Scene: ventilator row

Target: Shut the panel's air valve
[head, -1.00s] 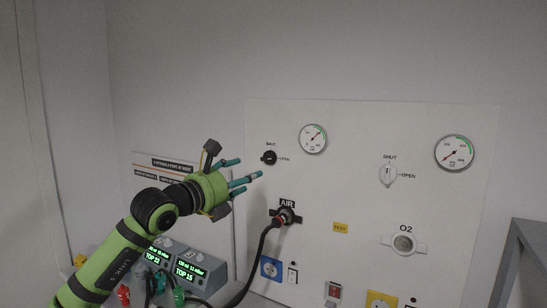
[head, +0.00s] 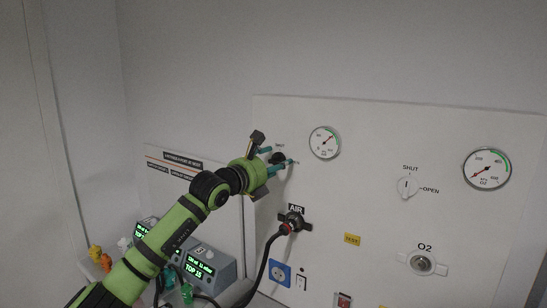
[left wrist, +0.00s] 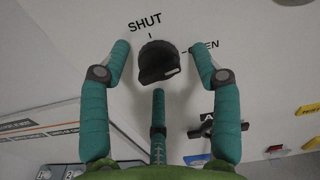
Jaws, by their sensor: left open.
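The air valve is a black knob (head: 279,157) on the white wall panel, above the AIR outlet (head: 292,222). My left gripper (head: 278,162) is at the panel, open around the knob. In the left wrist view the black knob (left wrist: 158,62) sits between two teal fingers, with gaps on both sides. A third finger is below it. SHUT is printed above the knob and OPEN to its right. The knob's ridge lies roughly sideways, seemingly towards OPEN. In the head view the fingers partly hide the knob. My right gripper is not in view.
A black hose runs from the AIR outlet. The air gauge (head: 324,143) is just right of the knob. A white O2 valve (head: 408,186) and O2 outlet (head: 421,262) are farther right. Grey devices with green displays (head: 209,266) stand below my left arm.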

